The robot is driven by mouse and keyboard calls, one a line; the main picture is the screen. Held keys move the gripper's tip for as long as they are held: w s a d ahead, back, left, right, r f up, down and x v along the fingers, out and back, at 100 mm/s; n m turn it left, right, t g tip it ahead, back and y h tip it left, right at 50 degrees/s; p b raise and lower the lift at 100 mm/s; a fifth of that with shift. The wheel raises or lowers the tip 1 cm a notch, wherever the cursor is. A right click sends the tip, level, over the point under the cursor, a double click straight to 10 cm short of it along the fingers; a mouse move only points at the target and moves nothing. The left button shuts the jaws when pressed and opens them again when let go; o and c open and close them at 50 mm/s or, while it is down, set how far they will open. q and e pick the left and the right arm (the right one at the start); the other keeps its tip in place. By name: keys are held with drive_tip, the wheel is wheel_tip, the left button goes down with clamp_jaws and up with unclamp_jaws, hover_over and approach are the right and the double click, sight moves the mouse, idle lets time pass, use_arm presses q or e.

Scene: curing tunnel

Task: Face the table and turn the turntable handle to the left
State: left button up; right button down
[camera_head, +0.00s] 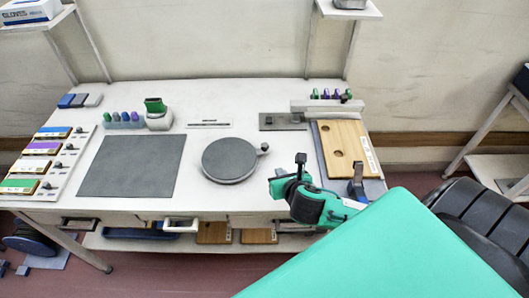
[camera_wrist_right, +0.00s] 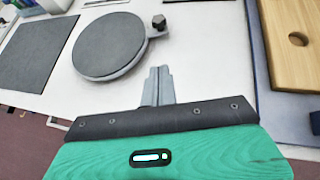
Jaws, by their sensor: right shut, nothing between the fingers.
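The turntable (camera_head: 229,160) is a round dark grey disc on a light base near the middle of the white table. Its handle (camera_head: 264,148), a short arm with a dark knob, sticks out on its right side. In the right wrist view the turntable (camera_wrist_right: 109,45) is at upper left and the handle (camera_wrist_right: 159,22) at its upper right. My right gripper (camera_head: 279,172) is near the table's front edge, to the right of and nearer than the handle, apart from it. Its fingers (camera_wrist_right: 158,72) are shut and empty. My left gripper is not in view.
A dark grey mat (camera_head: 132,166) lies left of the turntable. A wooden board (camera_head: 342,150) with holes is on the right, close to my right arm. Coloured blocks (camera_head: 40,165) line the left edge. The table between handle and gripper is clear.

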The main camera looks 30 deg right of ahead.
drive_tip(key=p, duration=0.2)
approach(266, 149)
drive_tip(key=f, duration=0.1)
drive_tip(key=w+f, duration=0.1)
drive_tip(key=f, duration=0.1)
drive_tip(key=shift+w+d+f, duration=0.1)
drive_tip(key=shift+w+d, duration=0.1)
drive_tip(key=shift+w, duration=0.05)
drive_tip(key=w, duration=0.1)
drive_tip(key=w+p, duration=0.1)
drive_tip(key=w, duration=0.1)
drive_tip(key=shift+d, duration=0.4)
drive_tip(key=shift+w+d+f, duration=0.1)
drive_tip(key=shift+w, duration=0.3)
drive_tip(key=shift+n+p, duration=0.3)
